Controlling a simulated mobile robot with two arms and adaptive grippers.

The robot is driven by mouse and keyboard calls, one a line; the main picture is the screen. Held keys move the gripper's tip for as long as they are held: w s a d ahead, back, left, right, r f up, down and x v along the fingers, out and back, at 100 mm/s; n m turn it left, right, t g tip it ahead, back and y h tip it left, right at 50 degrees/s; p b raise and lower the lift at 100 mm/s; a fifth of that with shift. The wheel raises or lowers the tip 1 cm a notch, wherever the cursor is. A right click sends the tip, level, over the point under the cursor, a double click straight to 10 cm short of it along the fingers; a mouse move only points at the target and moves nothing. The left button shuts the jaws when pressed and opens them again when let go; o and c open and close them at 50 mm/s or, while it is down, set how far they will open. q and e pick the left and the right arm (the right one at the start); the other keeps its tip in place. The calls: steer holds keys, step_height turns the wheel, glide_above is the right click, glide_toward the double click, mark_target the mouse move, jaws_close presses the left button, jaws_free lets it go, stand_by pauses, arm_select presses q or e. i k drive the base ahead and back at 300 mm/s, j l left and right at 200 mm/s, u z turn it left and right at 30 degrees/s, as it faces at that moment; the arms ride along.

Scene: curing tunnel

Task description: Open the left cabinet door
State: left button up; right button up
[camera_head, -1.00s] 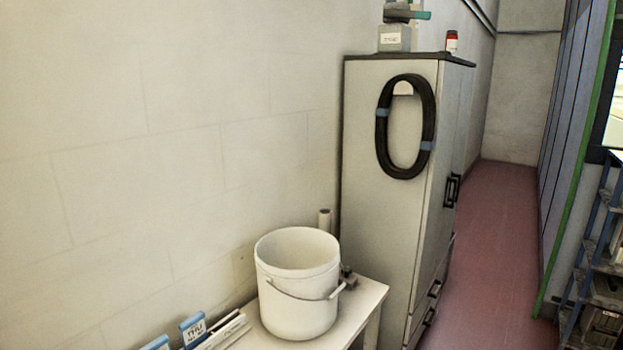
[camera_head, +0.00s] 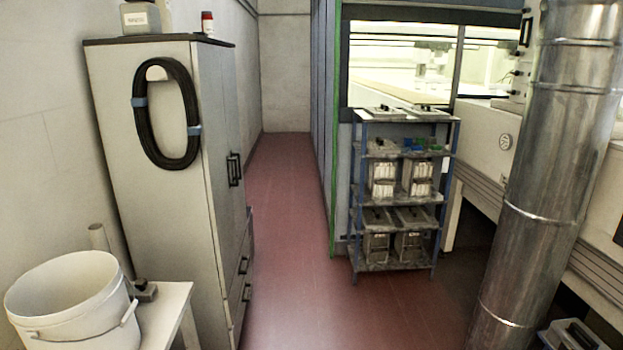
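A tall light-grey cabinet (camera_head: 160,220) stands against the left wall. A black coiled hose with blue ties (camera_head: 140,130) hangs on its side panel. Its front faces right and shows at a steep angle, with two door panels (camera_head: 228,110) that look shut. Two dark handles (camera_head: 234,170) sit close together at mid height. Drawers with dark handles (camera_head: 245,278) are below the doors. Neither of my grippers is in view.
The red floor (camera_head: 290,215) is clear along the cabinet's front. A blue-framed shelf rack (camera_head: 355,190) and a shiny metal duct (camera_head: 545,190) stand at the right.

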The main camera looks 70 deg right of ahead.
mark_target(205, 57)
steer(key=z, duration=1.6)
steer(key=i+l+u, duration=0.15)
steer(key=i+l, duration=0.2)
steer(key=i, duration=0.3)
steer(key=i+l+u, duration=0.1)
steer(key=i+l, duration=0.35)
steer(key=i, duration=0.15)
steer(key=i+l+u, duration=0.15)
steer(key=i+l, duration=0.35)
steer(key=i, duration=0.1)
